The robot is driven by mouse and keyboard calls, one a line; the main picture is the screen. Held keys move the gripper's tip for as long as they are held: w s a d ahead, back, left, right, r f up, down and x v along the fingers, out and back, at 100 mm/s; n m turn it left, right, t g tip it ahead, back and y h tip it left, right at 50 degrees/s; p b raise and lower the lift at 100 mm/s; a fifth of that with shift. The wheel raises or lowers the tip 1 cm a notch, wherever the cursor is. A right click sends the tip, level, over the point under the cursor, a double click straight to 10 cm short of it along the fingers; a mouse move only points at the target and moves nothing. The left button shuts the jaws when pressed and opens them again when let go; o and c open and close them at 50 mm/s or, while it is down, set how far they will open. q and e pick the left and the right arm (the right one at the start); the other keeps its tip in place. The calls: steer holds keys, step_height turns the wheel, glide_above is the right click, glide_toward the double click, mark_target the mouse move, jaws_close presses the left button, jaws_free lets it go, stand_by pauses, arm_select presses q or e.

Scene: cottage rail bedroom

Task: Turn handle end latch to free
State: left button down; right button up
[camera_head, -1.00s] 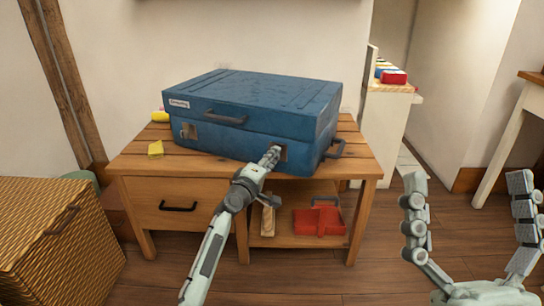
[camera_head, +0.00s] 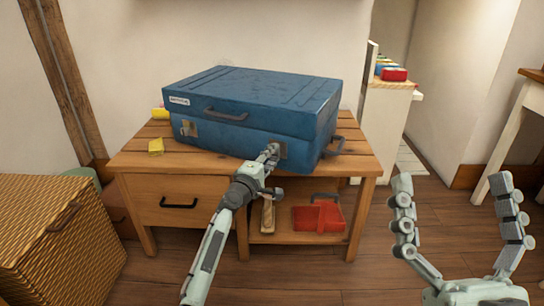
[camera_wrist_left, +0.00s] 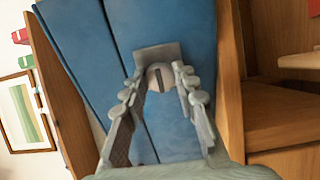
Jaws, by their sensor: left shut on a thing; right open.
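A blue suitcase (camera_head: 250,95) lies flat on a wooden cabinet, lid down. Its front has a dark handle (camera_head: 226,116), a metal latch near the left end (camera_head: 188,129) and another metal latch near the right end (camera_head: 281,149). My left gripper (camera_head: 271,154) is at the right latch, shut on its round slotted knob. In the left wrist view, the knob (camera_wrist_left: 156,75) sits between the fingers, below the grey latch plate (camera_wrist_left: 158,53). The fingers partly hide this latch in the head view. My right gripper (camera_head: 452,187) is open and empty, right of the cabinet.
A red item (camera_head: 318,216) sits on the lower shelf. A wicker chest (camera_head: 50,235) stands at left.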

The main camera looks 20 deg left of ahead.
arm_select(q)
steer(key=c, duration=1.2)
jaws_free()
steer(key=s, duration=0.4)
steer(key=s+a, duration=0.1)
steer(key=s, duration=0.7)
steer(key=shift+a, duration=0.25)
